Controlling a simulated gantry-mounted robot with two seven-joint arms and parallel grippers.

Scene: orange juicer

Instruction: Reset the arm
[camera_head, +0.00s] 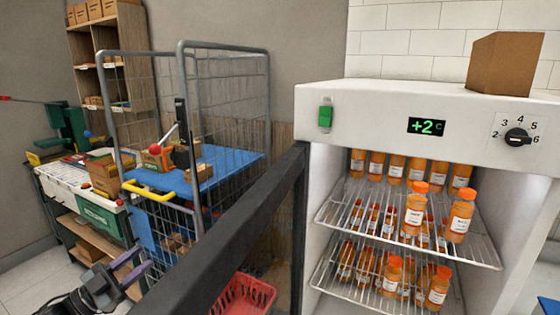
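My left gripper (143,259) is low at the left of the head view, pointing up and to the right. Its two purple-grey fingers are apart with a gap between them, and nothing shows in it. It appears in front of the lower part of the shelf unit and cart, touching nothing that I can make out. My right gripper is not in view.
An open white fridge (390,97) holds orange bottles (414,209) on wire shelves. Its dark-edged door (245,225) stands between the fridge and my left gripper. A wire cage cart (225,110), a red basket (243,296) and a workbench (95,205) stand nearby.

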